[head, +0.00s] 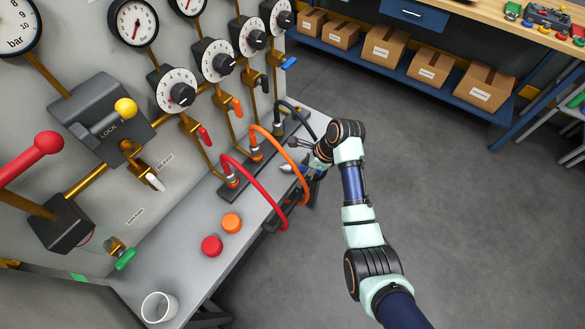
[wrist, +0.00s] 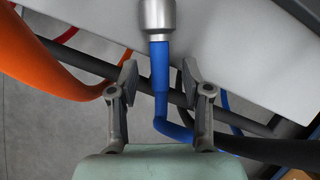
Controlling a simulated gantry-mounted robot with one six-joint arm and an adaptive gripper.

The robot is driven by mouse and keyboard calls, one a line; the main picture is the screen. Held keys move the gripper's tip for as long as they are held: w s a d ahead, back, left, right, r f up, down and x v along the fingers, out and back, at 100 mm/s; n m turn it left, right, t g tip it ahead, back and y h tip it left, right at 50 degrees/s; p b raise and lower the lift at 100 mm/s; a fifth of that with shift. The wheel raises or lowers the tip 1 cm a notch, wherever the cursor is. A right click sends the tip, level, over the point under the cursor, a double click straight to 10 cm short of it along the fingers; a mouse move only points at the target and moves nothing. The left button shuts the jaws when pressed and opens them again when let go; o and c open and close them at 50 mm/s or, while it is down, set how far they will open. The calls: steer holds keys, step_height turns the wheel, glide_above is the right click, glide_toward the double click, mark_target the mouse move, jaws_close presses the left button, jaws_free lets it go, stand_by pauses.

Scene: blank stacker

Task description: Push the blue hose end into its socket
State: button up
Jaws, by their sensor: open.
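The blue hose end, a blue sleeve with a silver metal tip, shows in the wrist view (wrist: 159,62), tip towards the top edge. In the head view its silver tip (head: 287,169) lies over the grey bench beside my gripper. My gripper (wrist: 160,80) is open, one finger on each side of the blue sleeve, with visible gaps and no clear contact. In the head view my gripper (head: 305,172) is at the bench's right edge, partly hidden by my wrist. A dark socket strip (head: 243,174) runs along the panel's foot; I cannot tell which socket is the blue one's.
A red hose (head: 262,184), an orange hose (head: 290,154) and a black hose (head: 300,106) arch from the strip close to my gripper. Red (head: 211,246) and orange (head: 232,223) caps and a white cup (head: 159,307) stand on the bench. Open floor lies right.

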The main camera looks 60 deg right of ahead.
mark_target(306, 169)
jaws_close()
step_height(306, 169, up, 20)
steer(key=p, duration=0.8)
